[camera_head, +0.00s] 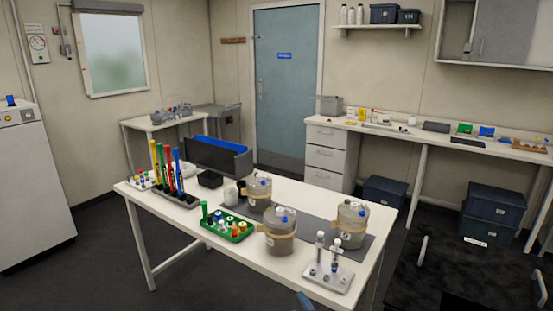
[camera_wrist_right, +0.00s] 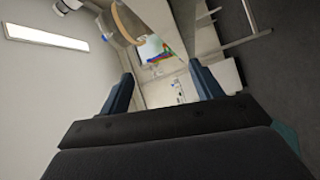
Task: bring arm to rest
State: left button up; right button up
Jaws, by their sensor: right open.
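My right gripper (camera_wrist_right: 163,86) is open and empty in the right wrist view. Its two blue fingers stand wide apart, with nothing between them but the distant room. In the head view only a small blue tip (camera_head: 304,300), likely part of this gripper, shows at the bottom edge, in front of the white table (camera_head: 203,246). My left gripper is in neither view. Three jar-like vessels stand on the table: one at the back (camera_head: 259,192), one at the front (camera_head: 280,237) and one at the right (camera_head: 351,224).
The table also holds a green rack (camera_head: 229,232), a white rack with two vials (camera_head: 328,281), upright coloured markers (camera_head: 172,178) and a dark bin (camera_head: 216,158). A side bench (camera_head: 420,134) runs along the back right. Dark crates (camera_head: 488,215) stand on the floor below it.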

jog(key=s+d+f+m+g+h, duration=0.35)
jog(key=s+f+m, duration=0.25)
jog(key=f, duration=0.5)
jog(key=s+d+f+m+g+h, duration=0.4)
jog(key=s+f, duration=0.3)
jog(key=f, duration=0.4)
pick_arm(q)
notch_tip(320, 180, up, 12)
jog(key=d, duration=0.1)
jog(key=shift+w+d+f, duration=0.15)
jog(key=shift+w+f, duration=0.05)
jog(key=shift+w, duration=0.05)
pick_arm(e)
jog(key=s+d+f+m+g, duration=0.1)
jog(key=s+f+m+g, duration=0.3)
jog(key=s+f, duration=0.3)
jog(key=s+d+f+m+g+y, duration=0.1)
jog(key=s+f+m+g, duration=0.3)
jog(key=s, duration=1.4)
notch_tip(320, 180, down, 3)
jog(key=shift+f, duration=0.1)
